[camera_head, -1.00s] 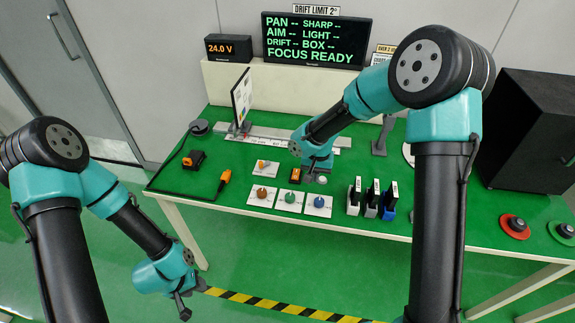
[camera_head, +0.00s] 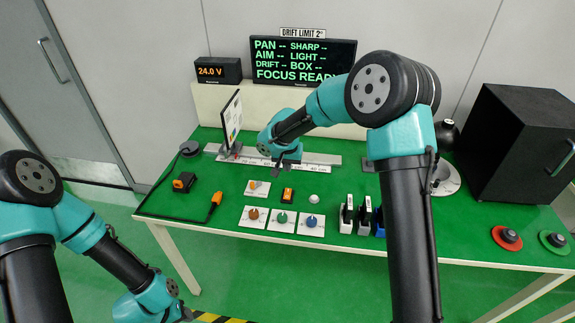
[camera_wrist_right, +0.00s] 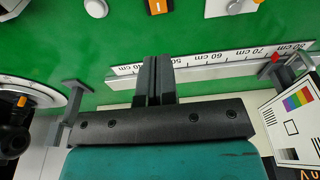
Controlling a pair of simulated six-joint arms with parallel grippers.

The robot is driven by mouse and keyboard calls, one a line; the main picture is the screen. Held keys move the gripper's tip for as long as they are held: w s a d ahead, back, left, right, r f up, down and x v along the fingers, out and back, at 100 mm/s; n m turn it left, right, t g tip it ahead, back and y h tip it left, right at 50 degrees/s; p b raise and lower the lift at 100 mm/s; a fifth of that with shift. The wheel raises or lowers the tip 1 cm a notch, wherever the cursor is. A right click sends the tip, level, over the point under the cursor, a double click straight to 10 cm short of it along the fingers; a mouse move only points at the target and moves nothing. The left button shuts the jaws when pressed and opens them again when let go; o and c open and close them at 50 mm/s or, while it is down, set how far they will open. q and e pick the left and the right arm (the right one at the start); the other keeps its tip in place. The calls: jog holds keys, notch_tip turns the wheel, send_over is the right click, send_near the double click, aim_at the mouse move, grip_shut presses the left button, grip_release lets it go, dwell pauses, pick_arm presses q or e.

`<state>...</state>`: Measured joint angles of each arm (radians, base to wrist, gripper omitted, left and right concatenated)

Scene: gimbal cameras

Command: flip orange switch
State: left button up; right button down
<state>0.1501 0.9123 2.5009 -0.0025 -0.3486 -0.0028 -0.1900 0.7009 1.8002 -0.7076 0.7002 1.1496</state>
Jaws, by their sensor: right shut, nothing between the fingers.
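A small orange rocker switch (camera_head: 288,195) in a black frame sits on the green table top. It also shows at the top edge of the right wrist view (camera_wrist_right: 157,6), orange with a white mark and partly cut off. A white plate with an orange-tipped lever (camera_head: 253,187) lies just left of it. My right gripper (camera_head: 277,173) is above the table behind the rocker switch, apart from it. Its fingers are together and empty in the right wrist view (camera_wrist_right: 153,75). My left gripper (camera_head: 184,315) is low at the bottom edge, mostly cut off.
White plates with brown, green and blue knobs (camera_head: 282,221) lie in front of the switch. A white round button (camera_head: 314,198) is to its right. A ruler rail (camera_head: 313,159) with a test card (camera_head: 232,117) runs behind. Upright modules (camera_head: 364,214) stand further right.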

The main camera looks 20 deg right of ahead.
aim_at(288, 194)
jog(key=f, duration=0.3)
jog(key=w+f, duration=0.1)
jog(key=f, duration=0.7)
jog(key=shift+w+d, duration=0.3)
jog(key=shift+d, duration=0.1)
